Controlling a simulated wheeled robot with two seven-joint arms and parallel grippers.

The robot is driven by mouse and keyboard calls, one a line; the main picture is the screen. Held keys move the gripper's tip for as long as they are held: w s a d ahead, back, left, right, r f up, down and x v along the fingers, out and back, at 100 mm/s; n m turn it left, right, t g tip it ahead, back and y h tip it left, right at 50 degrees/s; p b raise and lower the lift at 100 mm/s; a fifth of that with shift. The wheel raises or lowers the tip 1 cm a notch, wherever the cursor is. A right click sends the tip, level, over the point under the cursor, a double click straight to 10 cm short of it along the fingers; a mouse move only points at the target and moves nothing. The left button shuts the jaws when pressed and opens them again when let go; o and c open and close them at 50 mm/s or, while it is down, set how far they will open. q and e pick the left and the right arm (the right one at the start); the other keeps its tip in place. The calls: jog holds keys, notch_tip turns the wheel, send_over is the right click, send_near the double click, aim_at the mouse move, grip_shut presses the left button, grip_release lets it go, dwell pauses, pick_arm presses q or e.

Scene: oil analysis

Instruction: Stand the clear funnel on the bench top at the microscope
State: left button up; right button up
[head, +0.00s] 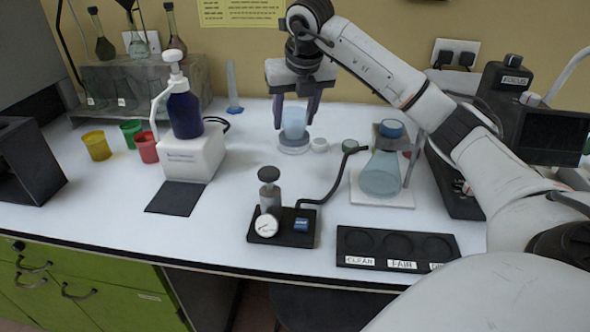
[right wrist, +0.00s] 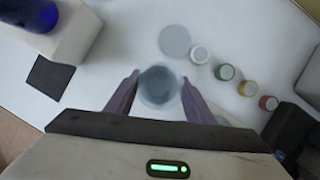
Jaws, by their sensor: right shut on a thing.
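The clear funnel (head: 293,121), pale blue and see-through, is between the fingers of my right gripper (head: 295,124), near the back of the bench. In the right wrist view the funnel (right wrist: 160,86) shows from above as a round rim, with a finger of my right gripper (right wrist: 159,88) on each side. In the head view it appears just above a round pale disc (head: 293,149); in the wrist view this disc (right wrist: 174,41) lies apart from it. The black microscope (head: 502,90), labelled FOCUS, stands at the right, partly behind my right arm. My left gripper is not in view.
A flask (head: 381,172) on a white plate stands between funnel and microscope. Small capped jars (right wrist: 224,72) line up beside the disc. A gauge pump (head: 268,222) with a black hose and a labelled black tray (head: 398,246) are in front. A pump bottle (head: 185,110) stands left.

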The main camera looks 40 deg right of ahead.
aim_at(296, 135)
notch_tip(296, 135, down, 5)
jog(key=shift+s+d+r, duration=0.1)
jog(key=shift+d, duration=0.05)
jog(key=shift+f, duration=2.45)
jog(key=shift+f, duration=0.1)
jog(key=o, duration=1.1)
jog(key=shift+c, duration=0.2)
jog(key=shift+r, duration=0.3)
jog(key=v, duration=1)
jog(key=shift+r, duration=0.3)
jog(key=shift+s+a+r, duration=0.25)
jog(key=shift+r, duration=0.2)
